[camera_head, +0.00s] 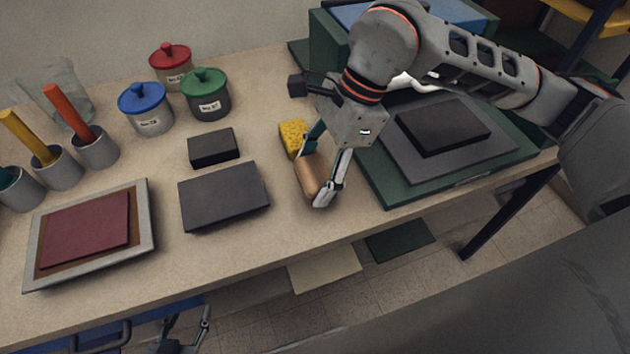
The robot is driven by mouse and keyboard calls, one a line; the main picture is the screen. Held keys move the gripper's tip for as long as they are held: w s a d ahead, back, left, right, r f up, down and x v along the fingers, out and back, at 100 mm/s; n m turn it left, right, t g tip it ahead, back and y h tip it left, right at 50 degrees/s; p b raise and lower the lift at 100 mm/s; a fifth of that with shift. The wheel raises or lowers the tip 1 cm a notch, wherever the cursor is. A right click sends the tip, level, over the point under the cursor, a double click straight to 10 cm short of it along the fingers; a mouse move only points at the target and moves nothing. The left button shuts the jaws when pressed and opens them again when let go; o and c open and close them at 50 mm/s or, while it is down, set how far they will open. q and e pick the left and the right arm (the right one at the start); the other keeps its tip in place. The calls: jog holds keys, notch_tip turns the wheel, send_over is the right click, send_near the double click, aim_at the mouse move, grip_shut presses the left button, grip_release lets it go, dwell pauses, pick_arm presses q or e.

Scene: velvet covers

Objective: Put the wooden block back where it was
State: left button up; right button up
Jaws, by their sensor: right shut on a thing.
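The wooden block (308,178) is brown and looks rounded. It is between the fingers of my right gripper (325,172), which is shut on it, at or just above the table near its front edge. I cannot tell whether the block touches the table. A yellow sponge-like piece (291,137) lies just behind the block. Two dark covers or blocks, a small one (213,147) and a larger one (224,196), lie to the left. My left gripper (186,328) shows only partly at the bottom edge, below the table front, and its fingers are unclear.
Red (171,66), blue (146,109) and green (207,94) lidded jars stand at the back. Cups with coloured sticks (93,146) and a framed maroon pad (88,230) are at left. A green board with grey and black slabs (400,190) is at right. The front middle table is bare.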

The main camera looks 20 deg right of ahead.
aim_at(315, 185)
jog(key=shift+f, duration=1.55)
jog(key=shift+f, duration=0.2)
jog(key=o, duration=1.1)
jog(key=shift+c, duration=0.2)
jog(key=shift+r, duration=0.1)
jog(key=shift+r, duration=0.2)
jog(key=v, duration=1.2)
